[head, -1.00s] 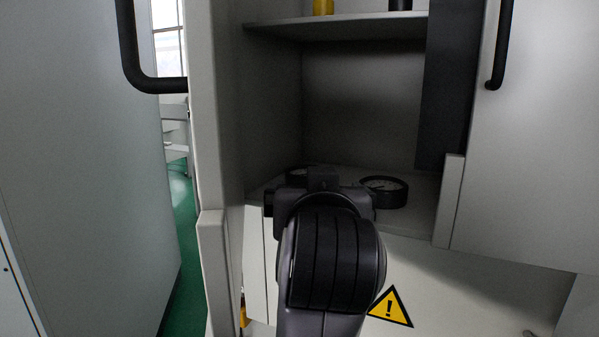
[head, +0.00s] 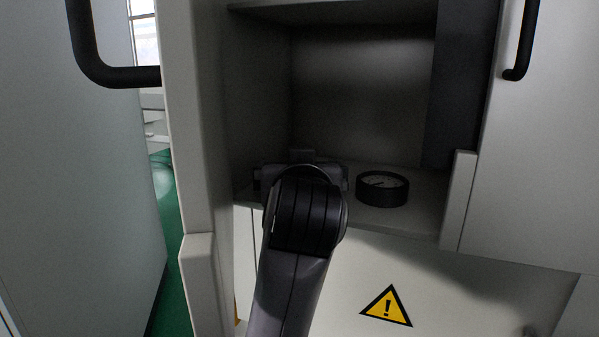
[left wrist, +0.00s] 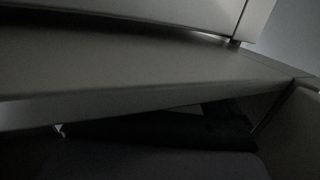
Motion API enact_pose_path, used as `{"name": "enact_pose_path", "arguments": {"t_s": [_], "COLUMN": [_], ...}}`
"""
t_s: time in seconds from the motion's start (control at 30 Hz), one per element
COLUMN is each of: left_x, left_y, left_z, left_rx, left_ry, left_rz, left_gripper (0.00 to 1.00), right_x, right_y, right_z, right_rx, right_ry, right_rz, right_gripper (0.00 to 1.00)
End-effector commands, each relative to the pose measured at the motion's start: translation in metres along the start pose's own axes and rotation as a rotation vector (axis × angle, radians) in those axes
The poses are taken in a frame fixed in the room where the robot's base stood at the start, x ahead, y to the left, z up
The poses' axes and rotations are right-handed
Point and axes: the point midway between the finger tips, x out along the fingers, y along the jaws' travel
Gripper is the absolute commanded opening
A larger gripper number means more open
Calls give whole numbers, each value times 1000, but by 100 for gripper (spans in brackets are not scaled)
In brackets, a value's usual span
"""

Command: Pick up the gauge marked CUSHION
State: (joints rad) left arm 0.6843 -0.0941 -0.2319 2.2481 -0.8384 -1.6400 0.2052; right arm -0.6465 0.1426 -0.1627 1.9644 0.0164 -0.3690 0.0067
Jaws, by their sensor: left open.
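A round black gauge (head: 382,188) with a pale dial lies face up on the lower cabinet shelf, right of my arm. Its marking is too small to read, so I cannot tell whether it says CUSHION. My left gripper (head: 301,164) is at the shelf's front left, apart from this gauge. It is open, but my own wrist hides most of its fingers and whatever lies behind them. The left wrist view is dark and shows no gauge. My right gripper is not in view.
The open cabinet has a grey left side wall (head: 201,150), a dark panel (head: 462,80) at right and an upper shelf (head: 350,12) above. A door with a black handle (head: 524,40) stands right. The shelf around the visible gauge looks clear.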

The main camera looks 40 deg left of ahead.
Motion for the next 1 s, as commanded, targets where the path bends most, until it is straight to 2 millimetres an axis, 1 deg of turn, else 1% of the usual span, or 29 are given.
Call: {"name": "enact_pose_path", "arguments": {"t_s": [0.03, 0.1, 0.3, 0.33, 0.37, 0.4, 0.5, 0.83, 1.0], "left_x": [5, 8, 8, 8, 8, 8, 8, 8, 6], "left_y": [0, 0, 0, 0, 0, 0, 0, 0, 0], "left_z": [0, 0, 0, 0, 0, 0, 0, -3, -16], "left_rx": [2, 0, -1, -1, -1, -1, -1, -2, -4], "left_ry": [-1, 0, 0, 0, 0, 0, 0, 1, 3], "left_rz": [-2, -1, 0, 0, 0, 0, 0, 1, 1], "left_gripper": [100, 100, 100, 94, 84, 71, 42, 42, 42], "right_x": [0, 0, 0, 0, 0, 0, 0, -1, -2], "right_y": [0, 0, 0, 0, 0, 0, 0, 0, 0], "right_z": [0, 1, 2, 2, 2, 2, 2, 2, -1], "right_rx": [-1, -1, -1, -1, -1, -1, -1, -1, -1], "right_ry": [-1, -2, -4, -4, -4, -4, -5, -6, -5], "right_rz": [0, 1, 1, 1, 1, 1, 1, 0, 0], "right_gripper": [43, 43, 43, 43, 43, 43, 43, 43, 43]}}
